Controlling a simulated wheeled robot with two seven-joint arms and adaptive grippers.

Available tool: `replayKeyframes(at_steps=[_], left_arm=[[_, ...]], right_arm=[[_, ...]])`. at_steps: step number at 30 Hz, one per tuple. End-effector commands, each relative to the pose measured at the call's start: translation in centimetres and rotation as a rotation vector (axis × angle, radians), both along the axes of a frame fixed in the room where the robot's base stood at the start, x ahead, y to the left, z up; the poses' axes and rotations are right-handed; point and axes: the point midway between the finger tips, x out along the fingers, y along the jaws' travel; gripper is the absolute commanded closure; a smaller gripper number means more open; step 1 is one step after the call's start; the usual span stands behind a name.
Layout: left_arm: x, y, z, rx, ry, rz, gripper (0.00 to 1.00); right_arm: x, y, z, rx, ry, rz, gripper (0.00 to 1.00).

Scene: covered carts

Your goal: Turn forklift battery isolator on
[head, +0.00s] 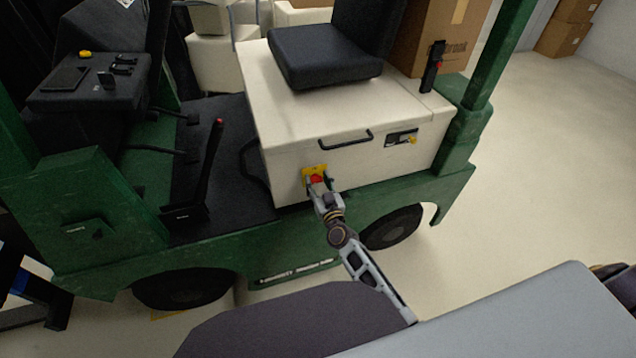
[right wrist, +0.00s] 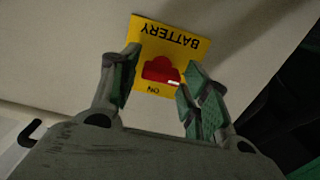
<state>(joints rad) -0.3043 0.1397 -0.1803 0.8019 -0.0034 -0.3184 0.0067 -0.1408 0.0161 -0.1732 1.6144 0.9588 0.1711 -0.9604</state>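The battery isolator is a red knob (right wrist: 160,69) on a yellow plate (right wrist: 181,37) marked BATTERY and ON, upside down in the right wrist view. A small white mark shows at the knob's lower right edge, near the word ON. In the head view the yellow plate (head: 309,170) sits on the side of the forklift's cream battery cover (head: 290,150). My right gripper (head: 318,183) is at the plate. In the right wrist view its green-padded fingers (right wrist: 163,75) are apart, either side of the knob; I see no clear contact. My left gripper is not seen.
The green forklift (head: 110,240) stands with its seat (head: 325,55) above the cover. A black handle (head: 338,140) and a latch with a yellow key-like part (head: 411,140) are near the plate. A red-tipped lever (head: 208,165) stands left. The floor at right is clear.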

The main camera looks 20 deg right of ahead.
Motion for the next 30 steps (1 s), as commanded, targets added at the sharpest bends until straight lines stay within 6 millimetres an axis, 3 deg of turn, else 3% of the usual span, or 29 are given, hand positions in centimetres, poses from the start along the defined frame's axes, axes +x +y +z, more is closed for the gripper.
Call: replayKeyframes(at_steps=[1, 7, 20, 30], left_arm=[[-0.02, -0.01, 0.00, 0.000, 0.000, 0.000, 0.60], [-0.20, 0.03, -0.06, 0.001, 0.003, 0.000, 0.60], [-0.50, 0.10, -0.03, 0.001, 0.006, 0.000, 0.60], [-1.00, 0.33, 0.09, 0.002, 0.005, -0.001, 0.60]], right_arm=[[-0.01, 0.00, 0.01, 0.000, 0.000, 0.000, 0.65], [-0.01, -0.01, 0.00, 0.000, 0.000, 0.000, 0.88], [-0.01, -0.02, 0.02, 0.045, 0.002, 0.000, 0.88], [-0.01, -0.07, 0.04, 0.195, 0.007, 0.001, 0.88]])
